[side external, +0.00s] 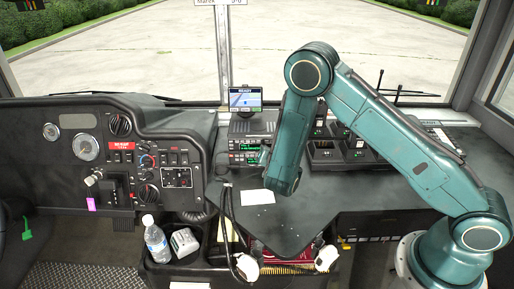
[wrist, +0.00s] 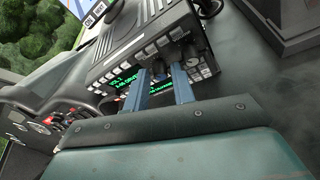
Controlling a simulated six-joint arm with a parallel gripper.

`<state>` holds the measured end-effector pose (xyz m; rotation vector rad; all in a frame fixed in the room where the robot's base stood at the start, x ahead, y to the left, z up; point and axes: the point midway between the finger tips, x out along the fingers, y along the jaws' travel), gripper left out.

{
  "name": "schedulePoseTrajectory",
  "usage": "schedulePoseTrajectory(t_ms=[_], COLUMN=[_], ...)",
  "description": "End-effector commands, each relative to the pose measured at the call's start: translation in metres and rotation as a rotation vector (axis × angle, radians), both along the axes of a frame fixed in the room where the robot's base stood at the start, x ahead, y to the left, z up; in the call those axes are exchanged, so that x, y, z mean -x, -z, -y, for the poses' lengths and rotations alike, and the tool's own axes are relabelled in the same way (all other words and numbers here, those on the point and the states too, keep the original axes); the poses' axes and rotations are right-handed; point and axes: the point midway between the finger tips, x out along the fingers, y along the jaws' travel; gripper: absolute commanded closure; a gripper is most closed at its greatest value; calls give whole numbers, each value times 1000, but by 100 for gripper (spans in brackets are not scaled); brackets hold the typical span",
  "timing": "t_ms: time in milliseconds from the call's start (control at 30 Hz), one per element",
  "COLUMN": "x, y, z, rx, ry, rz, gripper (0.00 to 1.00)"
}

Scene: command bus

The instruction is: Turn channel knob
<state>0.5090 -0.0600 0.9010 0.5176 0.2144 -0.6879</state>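The radio unit (side external: 252,126) sits on the dashboard left of my arm in the side view, with green-lit displays. In the wrist view its front panel (wrist: 128,60) is tilted, with rows of buttons and dark knobs (wrist: 183,52) at the right. My gripper (wrist: 161,71) shows as two blue fingers spread apart, with green display text visible between them. The fingertips are close to the panel by the dark knobs. I cannot tell whether they touch a knob, or which one is the channel knob. In the side view my arm hides most of the gripper.
A small screen (side external: 245,99) stands above the radio. A white paper (side external: 257,197) lies on the dash in front. A coiled cord (side external: 228,222) hangs at the dash edge. Dark cradles (side external: 325,152) stand right of the radio. A bottle (side external: 156,240) stands below left.

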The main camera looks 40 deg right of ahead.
Motion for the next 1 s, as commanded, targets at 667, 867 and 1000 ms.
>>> schedulePoseTrajectory(t_ms=[667, 867, 1000], x=[-1, 0, 0], y=[0, 0, 1], z=[1, 1, 2], rx=[-4, -28, -61], ry=[0, 0, -1], rz=[4, 29, 63], gripper=[100, 100, 100])
